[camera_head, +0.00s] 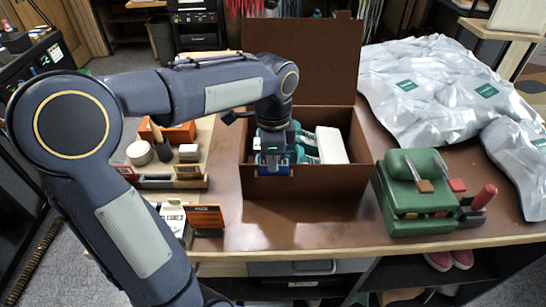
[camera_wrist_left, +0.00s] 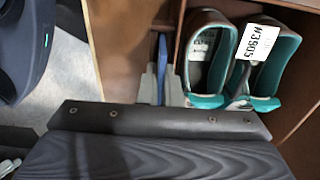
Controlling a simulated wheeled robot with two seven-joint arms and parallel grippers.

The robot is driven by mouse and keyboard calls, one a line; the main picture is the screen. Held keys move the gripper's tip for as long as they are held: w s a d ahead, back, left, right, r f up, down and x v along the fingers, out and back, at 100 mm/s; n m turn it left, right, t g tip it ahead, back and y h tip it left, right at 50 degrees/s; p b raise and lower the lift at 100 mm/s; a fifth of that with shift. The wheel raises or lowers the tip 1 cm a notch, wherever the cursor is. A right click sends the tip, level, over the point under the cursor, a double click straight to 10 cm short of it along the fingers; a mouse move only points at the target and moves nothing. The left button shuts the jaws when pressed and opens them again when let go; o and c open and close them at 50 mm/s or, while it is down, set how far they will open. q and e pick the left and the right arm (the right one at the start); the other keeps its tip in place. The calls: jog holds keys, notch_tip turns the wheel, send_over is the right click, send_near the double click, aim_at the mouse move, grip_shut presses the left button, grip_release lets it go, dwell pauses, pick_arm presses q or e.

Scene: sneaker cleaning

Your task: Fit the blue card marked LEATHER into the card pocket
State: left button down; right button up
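The blue card (camera_wrist_left: 161,68) shows edge-on in the left wrist view as a thin strip between the grey fingertips of my left gripper (camera_wrist_left: 160,95). My left gripper (camera_head: 274,158) reaches down at the front wall of the brown box (camera_head: 335,181) and is shut on the card. In the head view a little blue shows below the fingers, against the box front. The card pocket seems to be there, but the gripper covers most of it. I cannot tell whether the card is inside it. The LEATHER marking is not readable. My right gripper is not in view.
Sneakers (camera_wrist_left: 207,72) with teal lining lie in the box, beside a white label (camera_wrist_left: 258,42). The box lid (camera_head: 306,60) stands open behind. A green device (camera_head: 415,195) stands right, silvery bags (camera_head: 430,75) behind it. An orange card (camera_head: 206,217) stands at front left.

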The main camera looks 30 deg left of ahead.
pick_arm(q)
jog(key=shift+f, duration=0.3)
jog(key=c, duration=1.5)
grip_release()
jog(key=shift+c, duration=0.2)
jog(key=shift+r, duration=0.1)
notch_tip(320, 180, up, 8)
jog(key=shift+f, duration=0.1)
jog(key=shift+s, duration=0.1)
jog(key=s+d+f+n+t+h, duration=0.2)
jog(key=s+f+n, duration=0.3)
jog(key=s+n, duration=0.2)
jog(key=s+d+f+n+t+h, duration=0.1)
jog(key=s+d+f+n+t, duration=0.1)
jog(key=s+n, duration=0.4)
jog(key=s+f+t, duration=0.1)
jog(key=s+f, duration=0.1)
jog(key=s, duration=0.1)
jog(key=shift+s+d+f+n+t+h, duration=0.15)
jog(key=shift+s+f+n+t+h, duration=0.15)
jog(key=shift+s+f+n+h, duration=0.1)
